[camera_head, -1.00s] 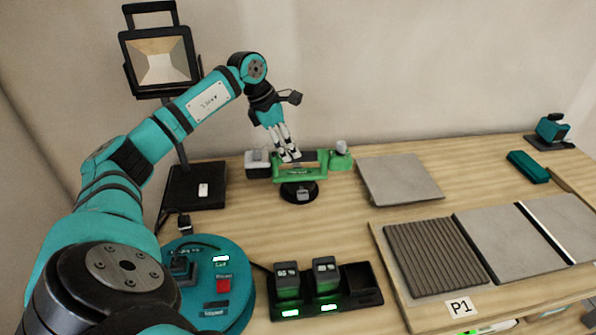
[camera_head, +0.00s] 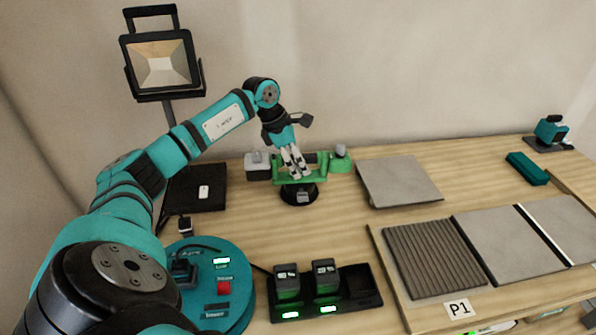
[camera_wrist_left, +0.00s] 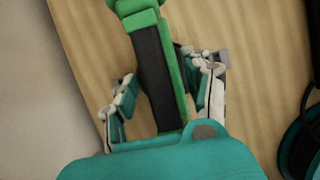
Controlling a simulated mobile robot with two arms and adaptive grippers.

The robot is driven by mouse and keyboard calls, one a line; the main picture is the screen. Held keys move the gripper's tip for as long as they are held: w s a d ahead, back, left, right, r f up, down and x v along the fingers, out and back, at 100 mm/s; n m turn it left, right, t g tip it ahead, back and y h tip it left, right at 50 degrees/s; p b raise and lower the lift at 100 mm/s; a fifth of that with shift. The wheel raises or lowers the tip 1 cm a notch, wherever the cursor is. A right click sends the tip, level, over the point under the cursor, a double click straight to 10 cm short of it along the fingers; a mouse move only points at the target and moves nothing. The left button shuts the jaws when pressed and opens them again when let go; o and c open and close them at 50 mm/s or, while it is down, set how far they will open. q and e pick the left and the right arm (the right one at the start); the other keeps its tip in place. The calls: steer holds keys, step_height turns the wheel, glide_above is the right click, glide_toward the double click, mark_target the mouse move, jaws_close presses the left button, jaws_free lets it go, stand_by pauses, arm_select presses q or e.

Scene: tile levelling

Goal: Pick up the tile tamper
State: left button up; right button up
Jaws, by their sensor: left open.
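The tile tamper (camera_head: 316,172) stands upright on the bench, a green tool with a round black pad below, a grey block at its left end and a knob at its right end. My left gripper (camera_head: 297,172) is open and reaches down from above at the tamper's handle. In the left wrist view, the tamper's green and black handle (camera_wrist_left: 155,65) runs between the two spread fingers of the left gripper (camera_wrist_left: 172,78). Neither finger is clearly closed on it. The pad is hidden in that view. My right gripper is not in view.
A work lamp (camera_head: 162,62) stands at the back left. A teal round station (camera_head: 240,285) and a charger with batteries (camera_head: 357,280) lie in front. A loose grey tile (camera_head: 400,180) and a tiled panel (camera_head: 505,245) are on the right. Bare bench lies between tamper and charger.

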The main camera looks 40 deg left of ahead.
arm_select(q)
steer(key=shift+f, duration=0.1)
stand_by(0.3)
jaws_close()
steer(key=shift+w, duration=0.1)
